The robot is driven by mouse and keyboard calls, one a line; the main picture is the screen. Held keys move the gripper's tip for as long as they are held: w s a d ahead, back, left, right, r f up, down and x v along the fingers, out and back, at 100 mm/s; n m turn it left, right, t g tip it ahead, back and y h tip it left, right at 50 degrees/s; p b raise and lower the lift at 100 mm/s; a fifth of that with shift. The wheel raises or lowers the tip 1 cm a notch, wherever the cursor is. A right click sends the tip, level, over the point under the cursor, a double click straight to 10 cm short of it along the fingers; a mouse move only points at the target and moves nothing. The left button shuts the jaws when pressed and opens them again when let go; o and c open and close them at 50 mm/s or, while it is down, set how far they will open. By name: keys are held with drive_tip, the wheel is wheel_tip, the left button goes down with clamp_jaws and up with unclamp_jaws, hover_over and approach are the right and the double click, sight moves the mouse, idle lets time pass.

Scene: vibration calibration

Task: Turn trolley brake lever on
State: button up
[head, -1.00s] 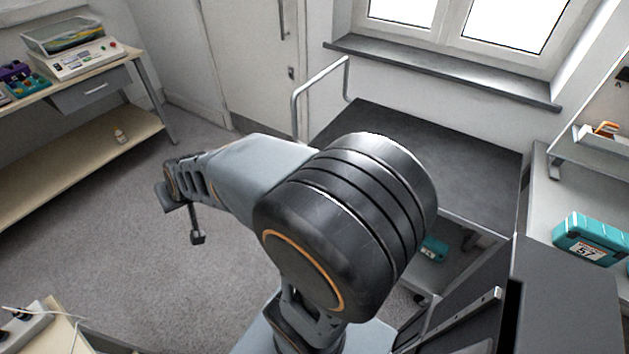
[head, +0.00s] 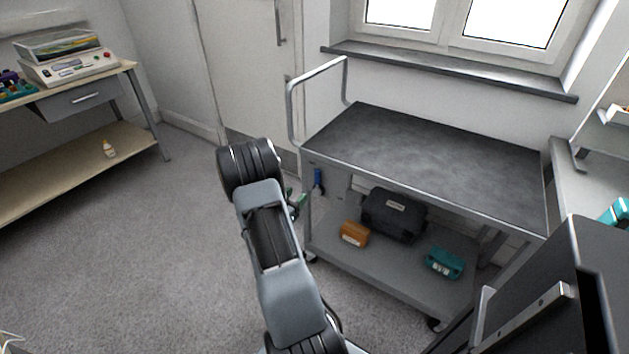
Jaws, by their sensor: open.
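The trolley (head: 440,150) stands under the window, with a dark top, a lower shelf and a chrome push handle (head: 290,110) at its left end. A small blue lever-like part (head: 318,181) points upright on the trolley's left end, below the top. A small green part (head: 300,200) shows lower and to its left, partly covered by my arm. I cannot tell for sure which of them is the brake lever. My arm stands in front of the trolley's left end. My gripper is hidden behind my own arm links.
The lower shelf (head: 375,268) carries a black case (head: 393,215), an orange box (head: 354,234) and a teal box (head: 444,263). A workbench (head: 140,130) stands at the left and a counter (head: 580,190) at the right. The floor (head: 130,240) between arm and workbench is clear.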

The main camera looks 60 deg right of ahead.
sight(316, 175)
drive_tip(key=d+b, duration=0.1)
drive_tip(key=d, duration=1.1)
drive_tip(key=shift+d, duration=0.15)
clamp_jaws()
